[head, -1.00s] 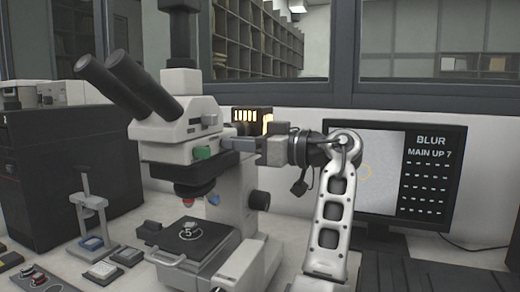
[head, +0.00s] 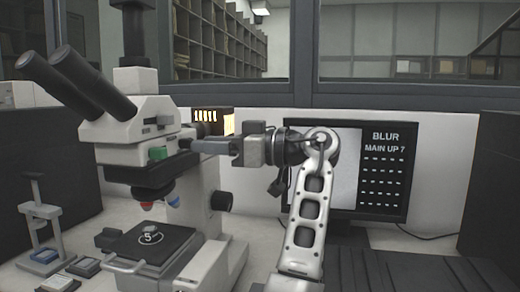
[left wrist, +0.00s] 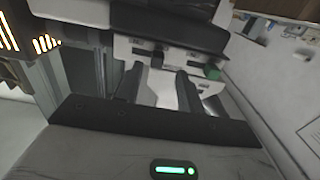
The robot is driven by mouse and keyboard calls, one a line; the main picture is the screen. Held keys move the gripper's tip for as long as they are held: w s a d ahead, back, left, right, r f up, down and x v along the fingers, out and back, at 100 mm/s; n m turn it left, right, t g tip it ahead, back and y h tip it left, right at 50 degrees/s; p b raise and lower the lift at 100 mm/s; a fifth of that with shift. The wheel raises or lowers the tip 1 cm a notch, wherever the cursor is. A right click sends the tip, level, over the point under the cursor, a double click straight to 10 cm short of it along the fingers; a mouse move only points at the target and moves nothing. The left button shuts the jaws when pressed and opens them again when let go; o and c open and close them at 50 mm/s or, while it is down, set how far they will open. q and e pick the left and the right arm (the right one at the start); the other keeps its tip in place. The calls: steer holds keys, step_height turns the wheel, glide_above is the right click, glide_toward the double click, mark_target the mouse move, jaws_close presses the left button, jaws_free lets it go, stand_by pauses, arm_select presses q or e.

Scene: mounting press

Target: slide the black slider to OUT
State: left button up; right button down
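The black slider (left wrist: 157,58) shows as a small dark knob on the white microscope housing in the left wrist view. The green knob (left wrist: 212,72) is to its right; it also shows in the head view (head: 157,153). I cannot make out any OUT marking. My left gripper (left wrist: 160,80) has its two dark fingers apart, with the pale housing visible between them. The dark knob is just beyond the fingers; I cannot tell if they touch it. In the head view my left gripper (head: 198,146) reaches the microscope's right side, hiding that spot. My right gripper is not in view.
The microscope (head: 140,130) has eyepieces at upper left and a black stage (head: 150,240) below. A lit lamp box (head: 212,120) stands behind the gripper. A monitor (head: 385,165) reading BLUR, MAIN UP 7 is behind my arm. A small stand (head: 40,210) is at left.

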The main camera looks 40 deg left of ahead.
arm_select(q)
steer(key=b+v, duration=0.1)
steer(key=v, duration=1.1)
steer(key=shift+d, duration=0.3)
steer(key=shift+w+f, duration=0.1)
